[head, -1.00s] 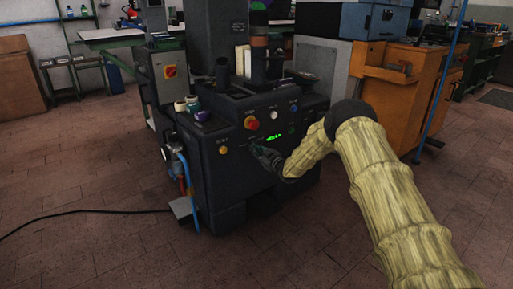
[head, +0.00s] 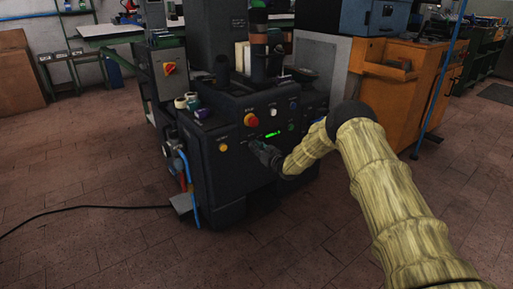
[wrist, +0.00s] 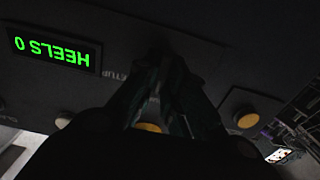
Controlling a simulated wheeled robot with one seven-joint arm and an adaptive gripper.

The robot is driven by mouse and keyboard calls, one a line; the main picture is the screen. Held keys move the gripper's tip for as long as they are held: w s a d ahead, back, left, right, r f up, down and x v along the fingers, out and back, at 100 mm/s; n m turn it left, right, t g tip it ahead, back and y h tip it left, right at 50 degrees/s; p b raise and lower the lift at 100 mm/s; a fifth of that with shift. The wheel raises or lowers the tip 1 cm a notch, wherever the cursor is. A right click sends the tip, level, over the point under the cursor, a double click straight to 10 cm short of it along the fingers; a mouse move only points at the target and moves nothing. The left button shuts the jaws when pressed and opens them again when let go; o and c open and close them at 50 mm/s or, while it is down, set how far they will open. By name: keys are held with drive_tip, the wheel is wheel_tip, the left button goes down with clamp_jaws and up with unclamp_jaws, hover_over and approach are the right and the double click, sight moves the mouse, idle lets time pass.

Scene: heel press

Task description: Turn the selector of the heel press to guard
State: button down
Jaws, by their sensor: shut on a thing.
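The heel press (head: 225,180) is a dark machine with a sloping front control panel. My gripper (head: 253,146) is at the middle of that panel, below the red button and left of the green display. The wrist view shows its dark fingers (wrist: 170,95) close together against the panel, shut on the selector. The selector is a small dark knob, mostly hidden by the fingers and shadow, so its pointing direction cannot be read. A partly covered label beside the fingers seems to read SETUP. No guard label is legible.
The green display (wrist: 52,48) reads HEELS 0, upside down in the wrist view. A red button (head: 250,119), a yellow button (head: 222,147) and a white button (head: 273,113) are nearby. An orange cabinet (head: 385,95) stands right. A black cable (head: 90,208) lies on the floor.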

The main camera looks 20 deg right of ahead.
drive_tip(key=shift+d, duration=0.1)
drive_tip(key=c, duration=1.5)
unclamp_jaws()
drive_tip(key=v, duration=1.2)
